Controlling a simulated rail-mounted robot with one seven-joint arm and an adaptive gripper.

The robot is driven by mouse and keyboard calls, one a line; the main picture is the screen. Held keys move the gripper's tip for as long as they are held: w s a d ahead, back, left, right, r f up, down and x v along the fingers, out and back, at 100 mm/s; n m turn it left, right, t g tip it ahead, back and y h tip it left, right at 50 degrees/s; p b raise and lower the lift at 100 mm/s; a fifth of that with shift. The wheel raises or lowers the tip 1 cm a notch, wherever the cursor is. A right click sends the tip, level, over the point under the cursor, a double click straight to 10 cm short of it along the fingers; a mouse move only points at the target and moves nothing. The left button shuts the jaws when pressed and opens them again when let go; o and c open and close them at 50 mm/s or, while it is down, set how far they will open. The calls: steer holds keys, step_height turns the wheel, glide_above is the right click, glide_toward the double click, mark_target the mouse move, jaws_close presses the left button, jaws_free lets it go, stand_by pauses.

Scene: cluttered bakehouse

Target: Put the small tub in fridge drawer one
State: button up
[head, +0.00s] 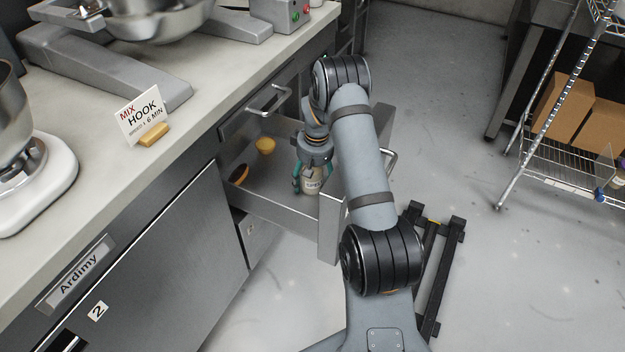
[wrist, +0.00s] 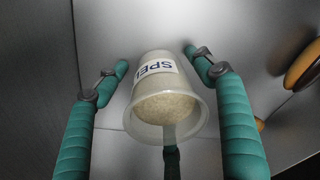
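The small tub (head: 312,186) is a pale, translucent cup with a white label, inside an open metal drawer (head: 275,207) near its front end. In the wrist view the tub (wrist: 153,90) shows beige grainy contents and a label with the letters "SPEL". It appears to stand on the drawer floor, though its base is partly hidden. My gripper (head: 311,176) reaches down into the drawer around the tub. In the wrist view, teal fingers of my gripper (wrist: 157,58) flank the tub with visible gaps on both sides. Another finger overlaps its near rim; contact there is unclear.
A yellow round item (head: 265,146) and a dark-brown and orange item (head: 239,174) lie at the drawer's left. The counter (head: 190,120) above holds a "MIX HOOK" card (head: 143,115) and mixers.

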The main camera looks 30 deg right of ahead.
steer(key=shift+o, duration=0.4)
steer(key=shift+r+p, duration=0.3)
step_height(320, 180, up, 12)
steer(key=s+p, duration=0.1)
steer(key=p, duration=0.1)
steer(key=shift+s+f, duration=0.15)
steer(key=shift+s, duration=0.05)
